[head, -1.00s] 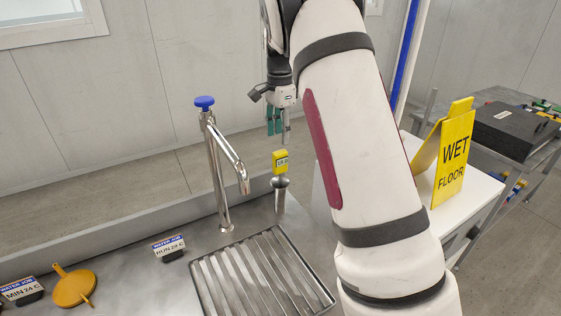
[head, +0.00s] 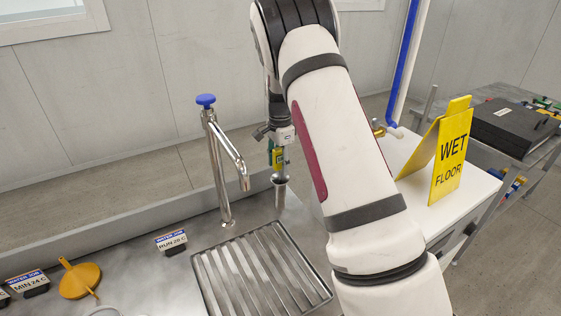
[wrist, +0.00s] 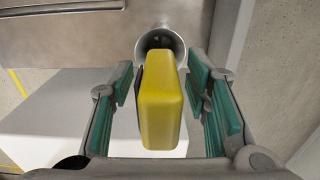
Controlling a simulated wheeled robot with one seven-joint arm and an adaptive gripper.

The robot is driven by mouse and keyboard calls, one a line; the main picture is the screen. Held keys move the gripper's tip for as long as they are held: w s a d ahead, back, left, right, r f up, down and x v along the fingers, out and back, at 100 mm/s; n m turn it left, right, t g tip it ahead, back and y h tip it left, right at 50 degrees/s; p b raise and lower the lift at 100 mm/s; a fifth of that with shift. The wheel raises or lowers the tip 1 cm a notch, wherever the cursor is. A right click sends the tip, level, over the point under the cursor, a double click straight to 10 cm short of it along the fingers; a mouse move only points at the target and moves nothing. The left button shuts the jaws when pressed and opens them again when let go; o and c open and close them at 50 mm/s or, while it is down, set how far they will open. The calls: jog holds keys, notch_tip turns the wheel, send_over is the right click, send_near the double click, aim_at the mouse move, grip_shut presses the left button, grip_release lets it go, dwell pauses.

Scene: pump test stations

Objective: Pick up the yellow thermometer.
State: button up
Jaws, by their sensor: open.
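The yellow thermometer (head: 277,157) stands upright in the top of a metal holder tube (head: 279,190) on the steel counter. In the wrist view the thermometer (wrist: 161,108) is a yellow block in the middle, with the round mouth of the tube (wrist: 160,42) behind it. My gripper (wrist: 165,100) is open, with its green-padded fingers on either side of the thermometer. Gaps show between the pads and the block. In the head view my gripper (head: 277,150) is around the thermometer and partly hides it.
A tap with a blue knob (head: 205,100) stands left of the tube, close by. A ridged drain tray (head: 255,270) lies in front. A yellow wet-floor sign (head: 452,155) stands on a white cabinet (head: 405,160) to the right. An orange funnel (head: 80,280) lies at left.

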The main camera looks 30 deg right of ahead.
grip_shut()
dwell(0.3)
